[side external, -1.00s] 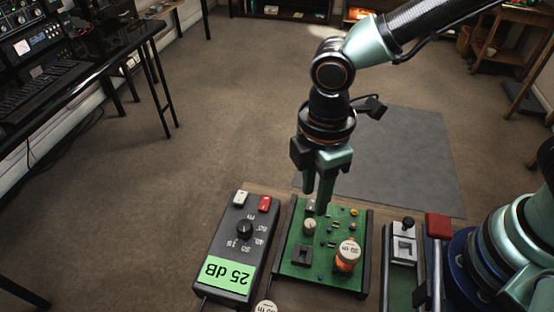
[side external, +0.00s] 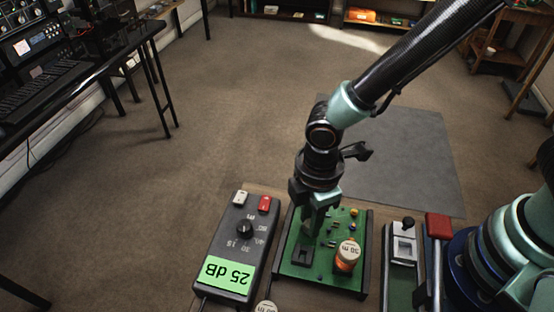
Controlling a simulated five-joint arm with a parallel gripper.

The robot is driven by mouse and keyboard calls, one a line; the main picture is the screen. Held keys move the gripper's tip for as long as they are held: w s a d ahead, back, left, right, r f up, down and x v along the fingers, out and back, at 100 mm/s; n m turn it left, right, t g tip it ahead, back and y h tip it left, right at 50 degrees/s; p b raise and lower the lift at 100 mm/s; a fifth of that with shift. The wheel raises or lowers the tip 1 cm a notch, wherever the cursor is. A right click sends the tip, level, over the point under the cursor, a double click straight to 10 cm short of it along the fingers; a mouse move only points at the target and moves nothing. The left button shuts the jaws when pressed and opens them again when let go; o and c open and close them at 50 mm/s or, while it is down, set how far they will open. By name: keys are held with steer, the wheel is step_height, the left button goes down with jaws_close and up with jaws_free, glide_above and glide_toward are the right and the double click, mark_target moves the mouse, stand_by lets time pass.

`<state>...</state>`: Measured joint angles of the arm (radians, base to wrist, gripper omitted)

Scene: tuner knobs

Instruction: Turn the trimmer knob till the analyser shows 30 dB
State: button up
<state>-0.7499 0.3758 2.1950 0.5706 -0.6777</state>
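The analyser (side external: 224,235) is a dark box with a green display (side external: 228,274) reading 25 dB, upside down in the picture. It carries a black dial (side external: 245,229). Right of it lies a green circuit board (side external: 325,275) in a dark frame. My gripper (side external: 311,232) points down at the board's left half, where the small pale round knob stood in the earlier frame. The fingers now hide that knob. I cannot tell whether they are apart, touching it or shut on it.
An orange coil with a white cap marked 30 m (side external: 348,250) stands on the board, right of my gripper. Small parts and a dark square socket (side external: 303,254) surround it. Another white cap (side external: 265,306) is cut off at the bottom edge. A red block (side external: 438,226) stands farther right.

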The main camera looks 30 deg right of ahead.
steer(key=shift+m, duration=1.3)
jaws_close()
steer(key=o, duration=0.6)
jaws_free()
steer(key=shift+r, duration=0.1)
step_height(320, 180, up, 12)
